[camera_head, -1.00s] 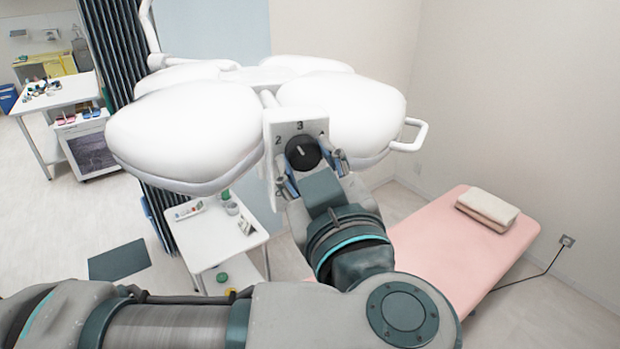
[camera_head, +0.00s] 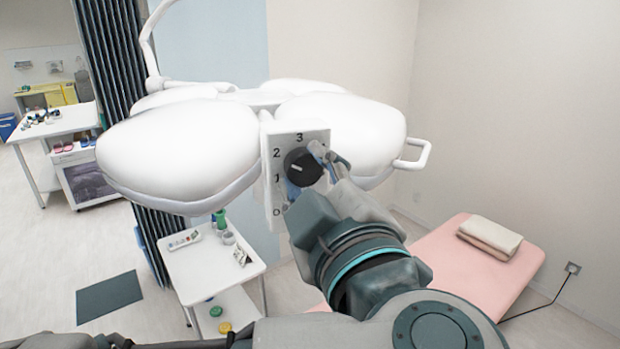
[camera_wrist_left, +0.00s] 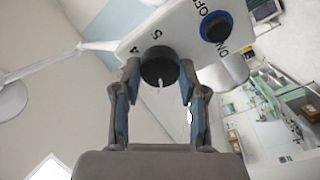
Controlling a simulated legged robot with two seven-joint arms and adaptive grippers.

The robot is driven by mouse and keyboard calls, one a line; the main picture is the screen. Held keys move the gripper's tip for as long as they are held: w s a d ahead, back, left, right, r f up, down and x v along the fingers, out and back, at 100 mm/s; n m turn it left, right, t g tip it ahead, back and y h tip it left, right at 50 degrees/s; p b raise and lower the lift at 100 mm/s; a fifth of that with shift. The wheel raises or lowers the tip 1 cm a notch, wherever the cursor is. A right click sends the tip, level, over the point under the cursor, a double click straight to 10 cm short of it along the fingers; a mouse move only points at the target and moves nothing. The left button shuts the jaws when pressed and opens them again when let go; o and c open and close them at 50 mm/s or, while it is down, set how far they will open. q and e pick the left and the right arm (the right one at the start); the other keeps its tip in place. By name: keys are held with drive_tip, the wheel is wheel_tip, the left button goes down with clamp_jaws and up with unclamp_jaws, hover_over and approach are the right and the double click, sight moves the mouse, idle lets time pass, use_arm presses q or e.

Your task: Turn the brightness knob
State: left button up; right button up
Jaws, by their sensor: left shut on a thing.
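The black round knob (camera_head: 303,166) sits on a white panel (camera_head: 285,140) of the lamp, with numbers from 0 upward around it. In the left wrist view the knob (camera_wrist_left: 159,66) is between the two fingers, below the numbers 4 and 5, and its pale mark points down toward the palm. My left gripper (camera_head: 308,170) is shut on the knob, coming from the lower right; one fingertip shows at the knob's upper right, the other is mostly hidden. It also shows in the left wrist view (camera_wrist_left: 158,84). My right gripper is not in view.
An ON/OFF knob (camera_wrist_left: 216,27) with a blue ring is on the same panel. The large white lamp heads (camera_head: 180,150) surround it, with a handle (camera_head: 415,155) at right. A white trolley (camera_head: 205,270), pink bed (camera_head: 475,265) and dark curtain (camera_head: 118,60) stand beyond.

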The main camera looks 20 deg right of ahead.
use_arm(q)
drive_tip(key=o, duration=1.1)
drive_tip(key=shift+w, duration=0.1)
drive_tip(key=shift+o, duration=0.2)
drive_tip(key=shift+s, duration=0.5)
drive_tip(key=s, duration=1.1)
drive_tip(key=shift+d+f, duration=0.15)
drive_tip(key=shift+f, duration=0.25)
drive_tip(key=shift+w, duration=0.1)
